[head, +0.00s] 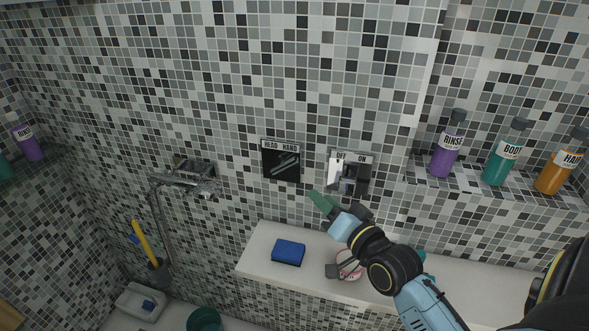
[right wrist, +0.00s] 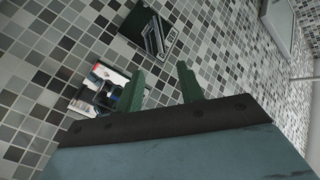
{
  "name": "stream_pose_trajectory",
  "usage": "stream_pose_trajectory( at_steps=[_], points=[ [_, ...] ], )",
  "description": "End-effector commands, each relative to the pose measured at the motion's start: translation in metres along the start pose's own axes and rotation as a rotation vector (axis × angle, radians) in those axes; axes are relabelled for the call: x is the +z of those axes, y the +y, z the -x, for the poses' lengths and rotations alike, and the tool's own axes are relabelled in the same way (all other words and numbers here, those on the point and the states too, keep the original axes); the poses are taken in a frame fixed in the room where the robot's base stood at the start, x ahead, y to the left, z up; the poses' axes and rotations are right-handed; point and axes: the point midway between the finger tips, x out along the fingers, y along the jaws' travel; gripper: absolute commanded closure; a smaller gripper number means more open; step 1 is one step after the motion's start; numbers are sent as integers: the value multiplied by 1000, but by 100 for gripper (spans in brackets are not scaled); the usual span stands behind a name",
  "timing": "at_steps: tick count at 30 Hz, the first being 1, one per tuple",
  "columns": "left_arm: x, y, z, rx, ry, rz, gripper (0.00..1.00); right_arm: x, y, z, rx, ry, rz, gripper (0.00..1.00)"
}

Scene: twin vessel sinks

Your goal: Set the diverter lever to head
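The diverter plate (head: 270,172) is a black square on the tiled wall, labelled HEAD at left and HAND at right. Its metal lever (head: 287,163) slants up to the right, towards the HAND side. In the right wrist view the plate (right wrist: 140,22) is at the top, beyond the fingertips. My right gripper (head: 320,201) has green fingers and is below and right of the plate, apart from it. In the right wrist view its two fingers (right wrist: 160,82) stand apart with nothing between them. My left gripper is not in view.
An OFF/ON control (head: 350,174) is just right of the diverter and close to my right gripper. A blue sponge (head: 288,252) and a round pinkish item (head: 348,264) lie on the white ledge (head: 262,243). Bottles stand on the right shelf (head: 425,176). A metal mixer (head: 185,182) is at left.

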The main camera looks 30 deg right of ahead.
Motion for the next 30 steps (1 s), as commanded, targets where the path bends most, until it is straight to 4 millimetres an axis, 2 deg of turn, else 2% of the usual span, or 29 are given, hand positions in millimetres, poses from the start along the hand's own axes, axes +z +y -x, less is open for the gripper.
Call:
stream_pose_trajectory(
  at_steps=[5, 21, 25, 30],
  points=[
    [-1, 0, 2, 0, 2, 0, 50, -5, -1, -15, -7, 16, -8, 62],
    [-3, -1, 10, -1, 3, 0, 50, -5, -1, -112, -7, 13, -4, 62],
    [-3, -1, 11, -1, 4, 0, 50, -5, -1, -125, -7, 12, -4, 62],
    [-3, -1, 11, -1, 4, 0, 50, -4, -1, -133, -6, 11, -4, 62]
  ],
)
